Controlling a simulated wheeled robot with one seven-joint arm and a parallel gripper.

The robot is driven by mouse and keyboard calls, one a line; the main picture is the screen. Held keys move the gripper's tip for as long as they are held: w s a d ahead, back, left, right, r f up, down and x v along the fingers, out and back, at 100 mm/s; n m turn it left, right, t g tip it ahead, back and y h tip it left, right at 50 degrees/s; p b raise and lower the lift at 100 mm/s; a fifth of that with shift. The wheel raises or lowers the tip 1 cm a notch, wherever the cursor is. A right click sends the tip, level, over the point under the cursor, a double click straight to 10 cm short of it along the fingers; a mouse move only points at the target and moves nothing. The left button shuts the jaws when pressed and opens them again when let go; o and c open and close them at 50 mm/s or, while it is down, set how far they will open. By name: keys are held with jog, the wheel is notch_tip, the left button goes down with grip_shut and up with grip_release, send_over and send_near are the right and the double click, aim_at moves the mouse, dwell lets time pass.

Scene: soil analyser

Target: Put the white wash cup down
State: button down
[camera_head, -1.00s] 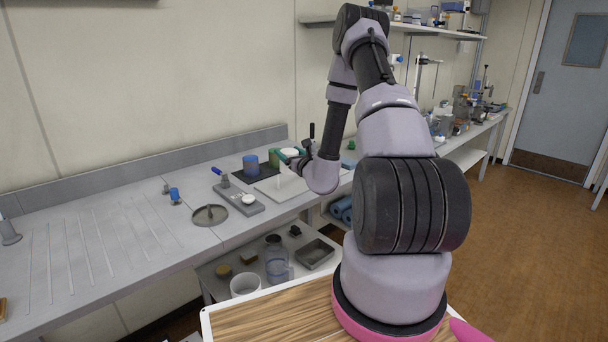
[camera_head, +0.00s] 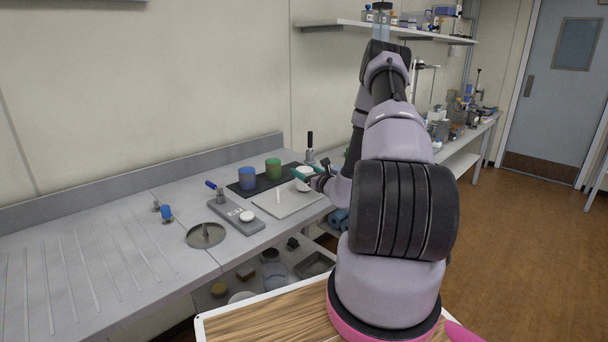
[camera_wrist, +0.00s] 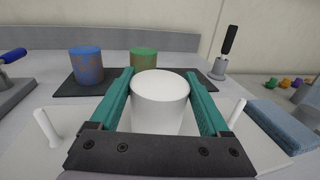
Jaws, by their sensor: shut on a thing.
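The white wash cup (camera_wrist: 160,104) is between the two green fingers of my gripper (camera_wrist: 161,100) in the wrist view, upright and gripped from both sides. In the head view my gripper (camera_head: 304,175) is at the right end of the white tray (camera_head: 277,206), with the white cup (camera_head: 303,171) showing at its fingers and partly covered. The cup's underside is hidden, so I cannot tell whether it touches the tray or hangs above it.
A blue cup (camera_head: 247,179) and a green cup (camera_head: 273,169) stand on a dark mat (camera_head: 292,168) behind. A black-handled tool (camera_head: 310,146) stands upright near the gripper. A blue sponge-like block (camera_wrist: 284,126) lies right. A grey scale (camera_head: 236,216) sits left.

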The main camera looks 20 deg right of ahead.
jog(key=shift+f, duration=0.45)
jog(key=shift+f, duration=0.1)
